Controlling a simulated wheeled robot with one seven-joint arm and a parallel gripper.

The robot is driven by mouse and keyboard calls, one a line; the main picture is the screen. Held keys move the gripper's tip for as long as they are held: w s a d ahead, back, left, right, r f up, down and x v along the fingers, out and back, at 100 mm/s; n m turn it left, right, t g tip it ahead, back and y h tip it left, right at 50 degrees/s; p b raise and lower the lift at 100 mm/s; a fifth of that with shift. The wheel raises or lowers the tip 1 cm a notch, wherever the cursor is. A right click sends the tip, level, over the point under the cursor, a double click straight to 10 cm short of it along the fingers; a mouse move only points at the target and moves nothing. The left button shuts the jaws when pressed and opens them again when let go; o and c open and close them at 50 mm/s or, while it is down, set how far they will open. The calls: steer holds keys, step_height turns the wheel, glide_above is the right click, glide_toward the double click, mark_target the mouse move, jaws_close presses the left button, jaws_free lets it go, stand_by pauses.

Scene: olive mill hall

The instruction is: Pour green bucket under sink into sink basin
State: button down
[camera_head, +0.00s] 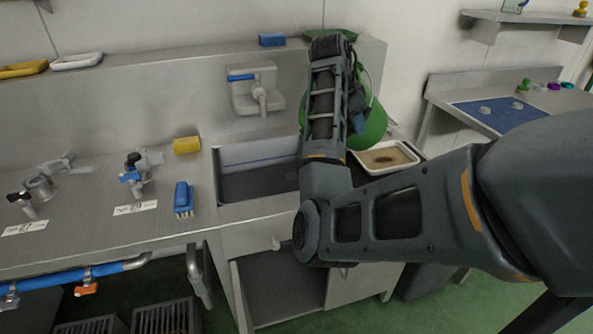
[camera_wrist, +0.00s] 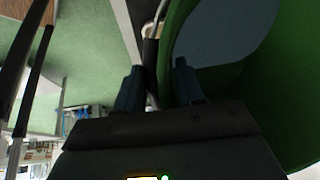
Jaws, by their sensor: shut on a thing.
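The green bucket (camera_head: 374,122) is up at the right side of the sink, mostly hidden behind my arm in the head view. In the wrist view its green wall (camera_wrist: 285,70) and opening fill the right side, and it looks tilted. My gripper (camera_wrist: 158,88) is shut at the bucket, with a thin dark bar, perhaps its handle, between the fingers. The fingertips are hidden in the head view. The sink basin (camera_head: 250,182) is below and left of the bucket; my arm covers its right part. I cannot see the bucket's contents.
A wall tap (camera_head: 258,92) stands over the basin. A blue brush (camera_head: 184,198) and yellow sponge (camera_head: 186,145) lie on the left counter. A white tray (camera_head: 386,158) with brownish contents sits right of the basin. The cabinet (camera_head: 285,285) below is open.

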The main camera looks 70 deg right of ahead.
steer(key=shift+w+a+f+g+h+b, duration=0.1)
steer(key=shift+w+a+g+h+b, duration=0.15)
steer(key=shift+g+h, duration=0.3)
steer(key=shift+w+a+g+h+b, duration=0.15)
steer(key=shift+w+g+h, duration=0.1)
steer(key=shift+g+h, duration=0.3)
stand_by(3.7)
steer(key=shift+w+a+f+b, duration=0.1)
steer(key=shift+a+f+b, duration=0.05)
steer(key=shift+f+b, duration=0.25)
stand_by(2.8)
